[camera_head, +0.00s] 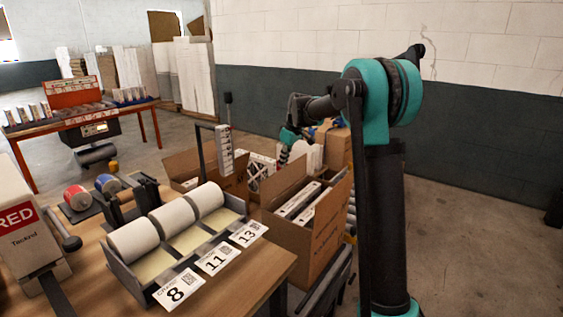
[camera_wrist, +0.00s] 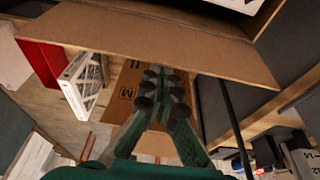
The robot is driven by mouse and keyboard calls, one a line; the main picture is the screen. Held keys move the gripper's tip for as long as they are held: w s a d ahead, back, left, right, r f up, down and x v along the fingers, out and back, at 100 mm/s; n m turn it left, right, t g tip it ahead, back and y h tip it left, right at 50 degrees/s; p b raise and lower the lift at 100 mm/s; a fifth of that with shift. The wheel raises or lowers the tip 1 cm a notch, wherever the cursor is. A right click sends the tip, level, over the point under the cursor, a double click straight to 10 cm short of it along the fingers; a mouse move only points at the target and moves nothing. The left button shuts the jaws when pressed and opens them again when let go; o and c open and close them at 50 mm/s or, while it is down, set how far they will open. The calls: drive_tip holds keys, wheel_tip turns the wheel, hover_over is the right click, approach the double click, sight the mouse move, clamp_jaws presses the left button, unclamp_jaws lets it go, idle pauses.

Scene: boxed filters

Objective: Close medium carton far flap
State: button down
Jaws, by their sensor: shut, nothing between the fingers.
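The medium carton (camera_head: 322,238) stands open beside the table in the head view, with white boxed filters (camera_head: 300,200) inside. In the wrist view its wall (camera_wrist: 124,75) carries a printed M, and a broad brown flap (camera_wrist: 150,36) stretches across the top, standing out from that wall. My gripper (camera_wrist: 157,74) is shut and empty, its fingertips by the flap's lower edge and in front of the wall. I cannot tell whether they touch. In the head view my wrist is partly seen beyond the carton, and the fingertips are hidden.
Another open carton (camera_head: 183,166) stands to the left behind. A lattice-faced filter (camera_wrist: 84,86) and a red item (camera_wrist: 40,60) lie near my gripper. The table (camera_head: 236,285) holds white rolls (camera_head: 175,218) and number cards (camera_head: 217,261). Floor at right is clear.

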drive_tip(key=shift+s+d+t+y, duration=0.4)
drive_tip(key=shift+s+d+y, duration=0.1)
drive_tip(key=shift+d, duration=0.15)
drive_tip(key=shift+s+d+t+y, duration=0.4)
drive_tip(key=shift+d+y, duration=0.1)
drive_tip(key=shift+d, duration=0.15)
drive_tip(key=s+d+f+t+y, duration=0.2)
drive_tip(key=s+d+f+y, duration=0.1)
drive_tip(key=s+d+f, duration=0.3)
drive_tip(key=shift+d+f, duration=0.5)
drive_tip(key=shift+d, duration=0.5)
drive_tip(key=shift+w+a, duration=0.15)
